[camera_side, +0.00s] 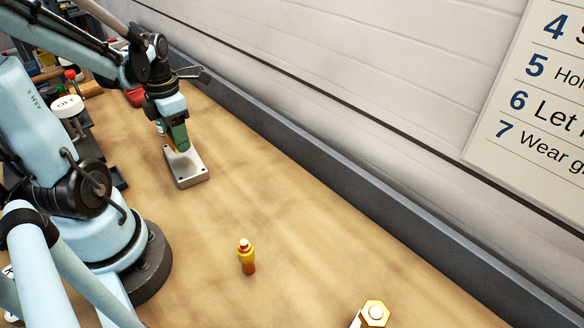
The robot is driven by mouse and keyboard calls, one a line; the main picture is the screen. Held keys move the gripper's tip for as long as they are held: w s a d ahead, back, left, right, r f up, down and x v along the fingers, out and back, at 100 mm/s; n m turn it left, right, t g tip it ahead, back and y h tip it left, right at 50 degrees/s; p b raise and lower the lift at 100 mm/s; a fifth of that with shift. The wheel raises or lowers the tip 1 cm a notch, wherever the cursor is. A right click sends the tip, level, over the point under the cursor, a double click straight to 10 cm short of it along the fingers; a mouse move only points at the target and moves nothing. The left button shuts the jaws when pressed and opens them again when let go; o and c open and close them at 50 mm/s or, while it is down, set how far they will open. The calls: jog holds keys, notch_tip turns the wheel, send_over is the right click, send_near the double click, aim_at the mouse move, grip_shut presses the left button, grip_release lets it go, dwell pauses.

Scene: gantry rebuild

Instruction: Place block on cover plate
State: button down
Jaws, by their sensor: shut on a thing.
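A pale grey cover plate (190,179) with holes near its corners lies flat on the wooden bench, left of the middle. My gripper (173,143) points down over the plate's far end. It is shut on a small dark green block (180,137), which is partly hidden by the jaws. The block's lower end is just over the plate; I cannot tell whether it touches. The plate's far edge is partly covered by the gripper.
A small yellow and orange bottle-like thing (246,258) stands on the bench (300,240). A brass hexagonal part (374,313) is at the bottom edge. A dark rail (345,175) runs along the wall.

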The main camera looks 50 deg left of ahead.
jog(key=shift+f, duration=1.55)
jog(key=shift+f, duration=0.1)
jog(key=c, duration=0.5)
grip_release()
